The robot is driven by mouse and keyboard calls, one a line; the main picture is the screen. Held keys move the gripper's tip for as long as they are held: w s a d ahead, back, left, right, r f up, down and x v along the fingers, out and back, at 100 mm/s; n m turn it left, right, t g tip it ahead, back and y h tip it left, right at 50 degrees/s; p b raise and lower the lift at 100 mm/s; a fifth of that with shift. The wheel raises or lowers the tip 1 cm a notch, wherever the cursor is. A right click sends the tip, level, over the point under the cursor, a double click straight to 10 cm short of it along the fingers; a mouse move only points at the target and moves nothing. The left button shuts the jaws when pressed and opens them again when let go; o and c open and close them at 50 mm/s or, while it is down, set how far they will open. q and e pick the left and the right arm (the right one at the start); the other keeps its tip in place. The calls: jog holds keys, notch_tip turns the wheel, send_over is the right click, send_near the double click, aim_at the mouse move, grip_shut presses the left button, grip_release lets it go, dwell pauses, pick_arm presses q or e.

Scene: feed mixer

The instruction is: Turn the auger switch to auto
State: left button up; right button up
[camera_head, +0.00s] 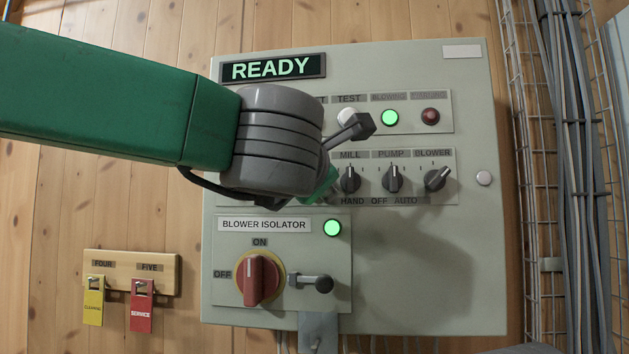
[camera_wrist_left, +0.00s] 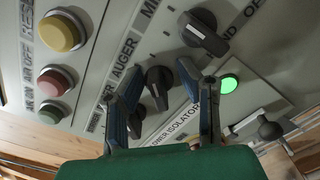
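The dark auger switch (camera_wrist_left: 158,82) shows in the left wrist view, by the AUGER label. Its handle is at a different angle from the mill switch; I cannot tell which setting it points to. My left gripper (camera_wrist_left: 163,100) is open, with one blue-grey finger on each side of the auger switch. I cannot tell whether either finger touches it. In the head view my left arm hides the auger switch and most of the gripper. My right gripper is in neither view.
The mill switch (camera_head: 349,179), pump switch (camera_head: 393,179) and blower switch (camera_head: 436,179) are to the right. The red isolator handle (camera_head: 262,279) and a grey knobbed lever (camera_head: 312,282) stand out below. In the wrist view, another switch (camera_wrist_left: 136,125) is partly behind the left finger.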

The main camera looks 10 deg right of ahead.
pick_arm(q)
jog(key=v, duration=1.1)
jog(key=shift+s, duration=0.35)
